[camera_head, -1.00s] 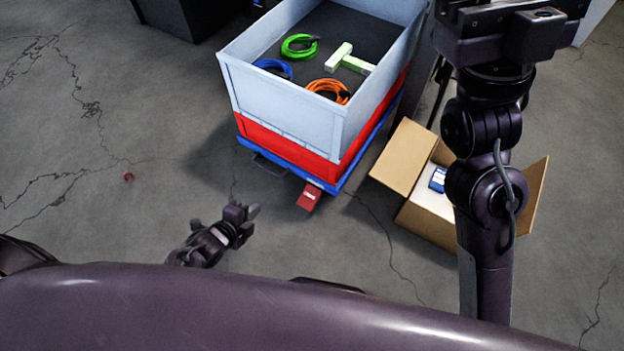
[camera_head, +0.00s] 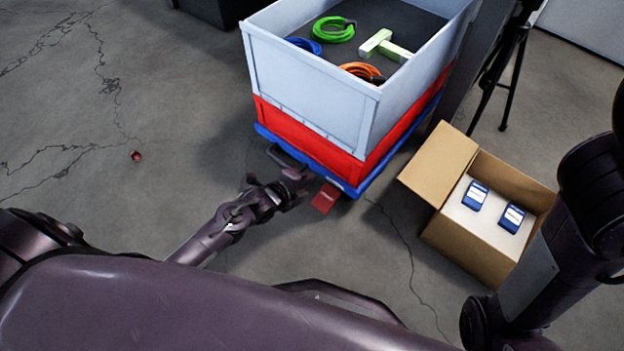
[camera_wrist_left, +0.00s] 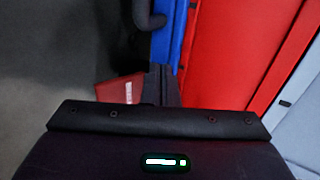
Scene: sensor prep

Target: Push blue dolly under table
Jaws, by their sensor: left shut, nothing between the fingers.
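The blue dolly (camera_head: 352,190) stands on the floor in the head view, with a red crate (camera_head: 300,135) and a light grey bin (camera_head: 300,95) stacked on it. A dark handle (camera_head: 284,157) and a red pedal (camera_head: 326,197) stick out from its near side. My left gripper (camera_head: 294,186) is shut and empty, right at this near side, between handle and pedal. The left wrist view shows its fingers (camera_wrist_left: 163,85) close against the dolly's blue edge (camera_wrist_left: 172,40); I cannot tell whether they touch. My right gripper is out of view.
The bin holds a green cable (camera_head: 334,29), an orange cable (camera_head: 361,70) and other items. An open cardboard box (camera_head: 465,250) with two blue packs stands right of the dolly. Black stand legs (camera_head: 505,85) are behind it. Floor to the left is mostly clear, with a small red object (camera_head: 136,155).

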